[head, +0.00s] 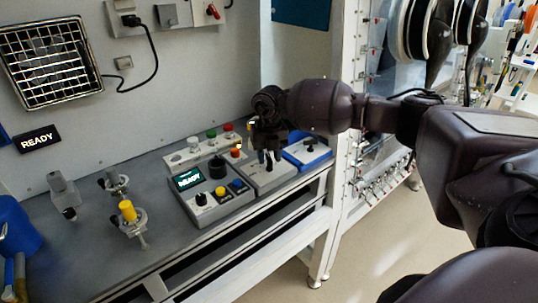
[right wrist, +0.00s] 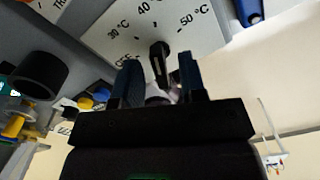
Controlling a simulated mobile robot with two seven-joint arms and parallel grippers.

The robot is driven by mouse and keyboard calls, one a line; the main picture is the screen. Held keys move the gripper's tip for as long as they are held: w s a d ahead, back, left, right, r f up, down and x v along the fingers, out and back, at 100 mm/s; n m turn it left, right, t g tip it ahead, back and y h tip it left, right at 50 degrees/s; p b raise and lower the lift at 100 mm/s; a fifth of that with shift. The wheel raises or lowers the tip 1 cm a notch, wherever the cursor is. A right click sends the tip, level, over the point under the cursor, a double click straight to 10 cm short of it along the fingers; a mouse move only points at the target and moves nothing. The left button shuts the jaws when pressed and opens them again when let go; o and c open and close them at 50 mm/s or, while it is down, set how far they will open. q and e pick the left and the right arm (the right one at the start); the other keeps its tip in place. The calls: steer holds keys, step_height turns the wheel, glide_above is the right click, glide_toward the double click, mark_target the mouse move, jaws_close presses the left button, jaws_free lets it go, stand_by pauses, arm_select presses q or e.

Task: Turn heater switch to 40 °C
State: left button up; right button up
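The heater switch is a black elongated knob (right wrist: 160,62) on a pale dial plate (right wrist: 100,38) printed OFF, 30 °C, 40 °C and 50 °C. In the right wrist view its far end points up, roughly toward the 40 °C side; its exact setting I cannot tell. My right gripper (right wrist: 158,80) is open, with one finger on each side of the knob and gaps showing. In the head view the right gripper (head: 268,158) hangs over the grey heater box (head: 270,180) and mostly hides the knob. My left gripper is not in view.
A blue-edged box (head: 307,152) stands on the right. Behind is a strip with coloured buttons (head: 212,134). A yellow-topped fitting (head: 128,211) stands on the bench at left.

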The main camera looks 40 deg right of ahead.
mark_target(269, 157)
step_height(269, 157, up, 11)
stand_by(0.7)
steer(key=shift+f, duration=0.15)
stand_by(0.6)
